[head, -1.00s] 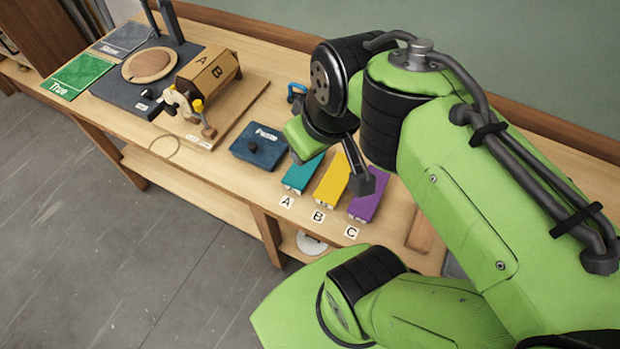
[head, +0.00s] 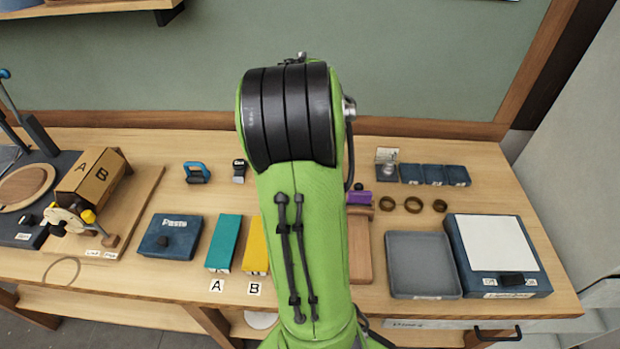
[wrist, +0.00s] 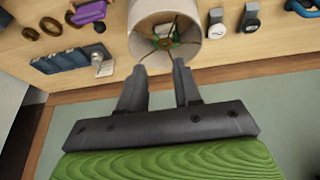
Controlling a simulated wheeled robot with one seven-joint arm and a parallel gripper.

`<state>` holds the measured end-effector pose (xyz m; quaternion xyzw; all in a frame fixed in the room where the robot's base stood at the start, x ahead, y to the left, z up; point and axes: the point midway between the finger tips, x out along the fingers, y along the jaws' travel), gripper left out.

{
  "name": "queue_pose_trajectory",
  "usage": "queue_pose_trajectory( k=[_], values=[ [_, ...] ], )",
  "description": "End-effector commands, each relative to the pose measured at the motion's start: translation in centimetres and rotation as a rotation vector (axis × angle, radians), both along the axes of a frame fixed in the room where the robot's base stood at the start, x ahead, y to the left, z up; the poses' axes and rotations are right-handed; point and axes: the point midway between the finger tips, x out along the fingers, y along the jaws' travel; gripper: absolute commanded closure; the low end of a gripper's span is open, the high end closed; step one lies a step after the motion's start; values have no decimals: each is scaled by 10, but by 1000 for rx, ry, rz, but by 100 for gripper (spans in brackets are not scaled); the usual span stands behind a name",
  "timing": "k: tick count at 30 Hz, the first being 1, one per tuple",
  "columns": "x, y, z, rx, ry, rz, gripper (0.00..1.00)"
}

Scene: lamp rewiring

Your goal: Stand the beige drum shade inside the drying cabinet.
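The beige drum shade (wrist: 150,15) shows in the wrist view, its open end with wire spokes and a green centre facing the camera. My gripper (wrist: 159,66) is at the shade's near rim, its two fingers apart with a clear gap between them. Whether the fingertips touch the rim I cannot tell. In the head view my green arm hides both the shade and the gripper. I cannot make out the drying cabinet for certain in either view.
The workbench holds a blue box (head: 171,237), teal (head: 224,243) and yellow (head: 255,247) blocks, a grey tray (head: 421,264), a white-topped blue box (head: 497,244) and brown rings (head: 413,205). A tall pale grey surface (head: 580,150) stands at the right. A green wall backs the bench.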

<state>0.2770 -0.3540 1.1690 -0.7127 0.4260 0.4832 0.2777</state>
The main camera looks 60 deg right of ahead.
Motion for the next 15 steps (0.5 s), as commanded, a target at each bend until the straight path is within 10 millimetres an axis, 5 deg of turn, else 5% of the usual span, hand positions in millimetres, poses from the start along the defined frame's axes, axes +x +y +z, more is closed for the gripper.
queue_pose_trajectory(
  k=[3,8,15],
  values=[
    [-25,-49,-29,-20,43,-110,67],
    [-32,-66,-48,-26,56,-138,67],
    [-27,-87,-104,-23,57,-134,67]
  ],
)
